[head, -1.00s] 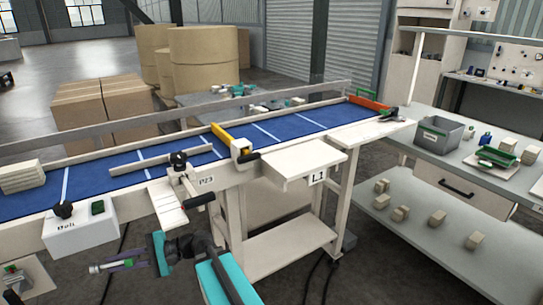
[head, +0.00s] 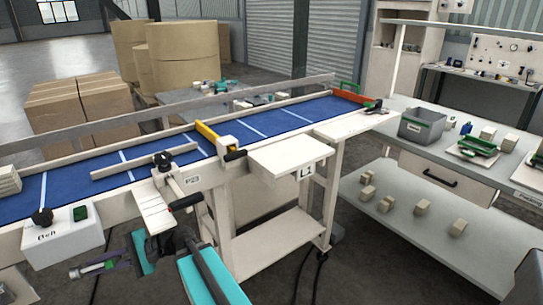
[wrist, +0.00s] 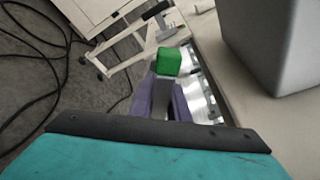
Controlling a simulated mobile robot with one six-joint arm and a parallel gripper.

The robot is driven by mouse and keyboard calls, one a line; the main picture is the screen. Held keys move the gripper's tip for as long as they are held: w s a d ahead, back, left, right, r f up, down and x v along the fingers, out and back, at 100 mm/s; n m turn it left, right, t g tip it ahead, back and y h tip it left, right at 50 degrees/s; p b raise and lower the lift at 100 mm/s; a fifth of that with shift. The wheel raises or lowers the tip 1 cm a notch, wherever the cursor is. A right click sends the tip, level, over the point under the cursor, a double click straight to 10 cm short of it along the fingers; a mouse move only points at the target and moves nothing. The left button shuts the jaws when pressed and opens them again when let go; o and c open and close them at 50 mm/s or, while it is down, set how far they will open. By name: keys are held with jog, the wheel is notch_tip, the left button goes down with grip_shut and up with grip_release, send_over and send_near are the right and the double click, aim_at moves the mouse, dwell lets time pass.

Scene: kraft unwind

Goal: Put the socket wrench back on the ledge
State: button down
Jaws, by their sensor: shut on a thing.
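My gripper (head: 112,263) is at the lower left of the head view, in front of the conveyor and below its near rail. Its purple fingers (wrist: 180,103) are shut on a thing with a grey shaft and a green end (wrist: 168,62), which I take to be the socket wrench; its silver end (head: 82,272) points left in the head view. The fingers hide part of it. A white ledge marked L1 (head: 285,158) juts from the conveyor's near side, right of my gripper and apart from it. Its top looks bare.
A white control box (head: 65,238) with a black knob and green button stands above my gripper. A small bracket (head: 152,210) with a black-handled clamp lies between gripper and ledge. A grey bench (head: 430,150) with a bin (head: 422,125) is at the right. Dark cables cross the floor.

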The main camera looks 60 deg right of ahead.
jog(key=shift+s+a+f+g+h, duration=0.15)
jog(key=shift+s+f+g+h, duration=0.2)
jog(key=shift+g, duration=0.25)
jog(key=s+d+f+n+g+h+p, duration=0.2)
jog(key=s+d+f+g, duration=0.1)
jog(key=s+f, duration=0.2)
jog(key=s+d+r+g+h+p, duration=0.1)
jog(key=s+d+r+h+p, duration=0.15)
jog(key=d, duration=0.55)
jog(key=s+d+r+h+p, duration=0.2)
jog(key=s+d+p, duration=0.15)
jog(key=d, duration=0.35)
jog(key=s+d+r+m+g+h+p, duration=0.1)
jog(key=s+d+r+h+p, duration=0.1)
jog(key=s+d+r+p, duration=0.3)
jog(key=s+d+r+m+g+h+p, duration=0.1)
jog(key=s+d+r+p, duration=0.5)
jog(key=d+r, duration=0.7)
jog(key=s+d+r+m+g+h+p, duration=0.2)
jog(key=s+d+r+h+p, duration=0.3)
jog(key=r, duration=0.8)
jog(key=s+d+m+p, duration=0.1)
jog(key=s+d, duration=0.2)
jog(key=d, duration=0.1)
jog(key=shift+s, duration=0.3)
